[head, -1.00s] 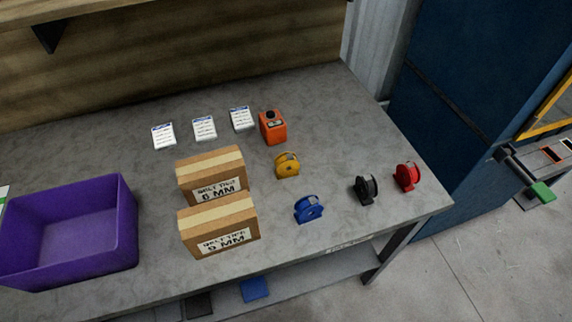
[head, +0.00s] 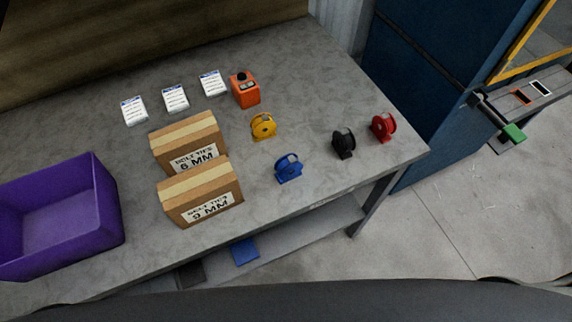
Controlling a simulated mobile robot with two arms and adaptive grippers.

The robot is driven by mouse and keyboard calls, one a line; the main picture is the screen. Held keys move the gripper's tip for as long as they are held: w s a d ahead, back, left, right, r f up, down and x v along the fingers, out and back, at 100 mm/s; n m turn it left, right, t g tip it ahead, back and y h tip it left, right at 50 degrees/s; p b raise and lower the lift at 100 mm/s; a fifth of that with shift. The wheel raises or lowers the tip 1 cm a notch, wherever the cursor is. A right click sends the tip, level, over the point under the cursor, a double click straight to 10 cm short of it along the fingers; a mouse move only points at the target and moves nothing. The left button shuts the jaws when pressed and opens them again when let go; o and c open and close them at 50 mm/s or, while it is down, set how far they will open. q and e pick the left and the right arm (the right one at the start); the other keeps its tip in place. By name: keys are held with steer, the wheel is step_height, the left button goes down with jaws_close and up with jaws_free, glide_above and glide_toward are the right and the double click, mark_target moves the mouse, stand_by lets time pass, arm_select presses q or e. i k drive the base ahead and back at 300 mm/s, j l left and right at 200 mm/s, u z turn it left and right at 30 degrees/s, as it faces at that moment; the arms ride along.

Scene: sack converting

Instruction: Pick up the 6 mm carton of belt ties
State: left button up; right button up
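The 6 mm carton of belt ties (head: 187,141) is a brown cardboard box with tan tape along its top and a white "BELT TIES 6 MM" label on its front. It sits on the grey worktable (head: 330,99), left of the middle. A similar carton labelled 9 mm (head: 201,195) stands just in front of it and hides the lower part of its front. Neither of my grippers shows in the head view.
A purple bin (head: 104,215) stands at the left. Yellow (head: 263,126), blue (head: 288,168), black (head: 344,143) and red (head: 383,127) reels stand to the right. An orange device (head: 246,90) and white cards (head: 175,98) lie behind.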

mark_target(181, 145)
steer(key=u, duration=0.45)
steer(key=j+u, duration=0.65)
steer(key=u, duration=0.15)
steer(key=j+u, duration=0.4)
steer(key=i+j+u, duration=0.1)
steer(key=u, duration=0.35)
steer(key=i+j, duration=0.15)
steer(key=j, duration=0.2)
steer(key=i+j, duration=0.15)
steer(key=j, duration=0.25)
steer(key=i+j+u, duration=0.1)
steer(key=j, duration=0.25)
steer(key=z, duration=2.55)
steer(key=l+z, duration=0.2)
steer(key=i+l, duration=0.1)
steer(key=l, duration=0.35)
steer(key=l+u, duration=0.1)
steer(key=l, duration=0.4)
steer(key=i, duration=0.05)
